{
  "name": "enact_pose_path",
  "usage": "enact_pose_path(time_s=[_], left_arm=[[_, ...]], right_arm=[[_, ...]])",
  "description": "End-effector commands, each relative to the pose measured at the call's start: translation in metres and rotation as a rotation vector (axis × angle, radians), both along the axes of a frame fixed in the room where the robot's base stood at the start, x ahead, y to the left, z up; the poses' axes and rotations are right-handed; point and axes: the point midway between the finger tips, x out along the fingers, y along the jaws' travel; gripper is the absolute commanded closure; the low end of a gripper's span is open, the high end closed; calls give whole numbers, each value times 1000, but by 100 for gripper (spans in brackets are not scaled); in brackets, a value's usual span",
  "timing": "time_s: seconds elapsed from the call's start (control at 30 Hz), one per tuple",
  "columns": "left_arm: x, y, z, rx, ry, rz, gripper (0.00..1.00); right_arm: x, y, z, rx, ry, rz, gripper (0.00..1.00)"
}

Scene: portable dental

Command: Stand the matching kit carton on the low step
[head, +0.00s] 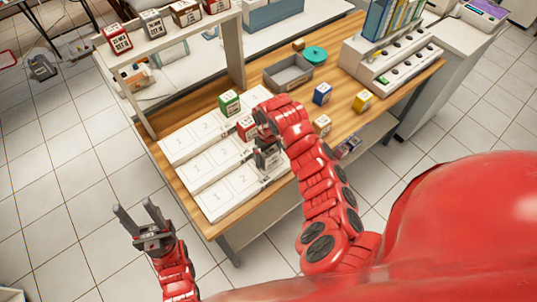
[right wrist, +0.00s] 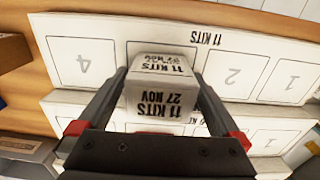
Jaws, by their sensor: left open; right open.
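A pale grey carton (right wrist: 160,92) marked "11 KITS 27 NOV" is between the fingers of my right gripper (right wrist: 163,95), which is open around it. Its lettering is upside down in the right wrist view. It is over place 3 of the low step (right wrist: 258,78), whose label reads "11 KITS"; I cannot tell whether its base touches the step. In the head view my right gripper (head: 268,150) is at the right end of the steps and hides much of the carton. My left gripper (head: 143,222) is open and empty, out over the floor left of the bench.
A red carton (head: 247,128) and a green carton (head: 229,102) stand on the higher steps. Blue (head: 322,93), yellow (head: 363,100) and white (head: 322,124) cartons stand on the wood. A grey tray (head: 270,81) is behind. More cartons stand on the left shelf (head: 135,58).

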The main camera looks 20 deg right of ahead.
Motion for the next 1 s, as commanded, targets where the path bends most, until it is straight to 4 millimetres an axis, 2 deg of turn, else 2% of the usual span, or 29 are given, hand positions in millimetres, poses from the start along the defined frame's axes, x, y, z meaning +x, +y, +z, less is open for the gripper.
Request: enact_pose_path(time_s=[0.03, 0.17, 0.27, 0.4, 0.63, 0.8, 1.0], left_arm=[[0, 0, 4, 0, 0, 0, 50], [0, 0, -4, 0, 0, 0, 50], [0, 0, -9, 0, 0, 0, 50], [0, 0, -2, 0, 0, 0, 50], [0, 0, 15, 0, 0, 0, 50], [0, 0, 20, 0, 0, 0, 50], [0, 0, 19, 0, 0, 0, 50]], right_arm=[[0, 0, 4, -1, 0, 0, 0], [1, 0, 13, 3, -2, -1, 0], [2, -1, 30, 1, -7, -1, 0], [1, -1, 69, -2, -4, 0, 0], [0, 0, 107, -4, 1, 1, 0], [0, 0, 121, -1, 2, -1, 0], [0, 0, 123, 1, 1, 0, 0]])
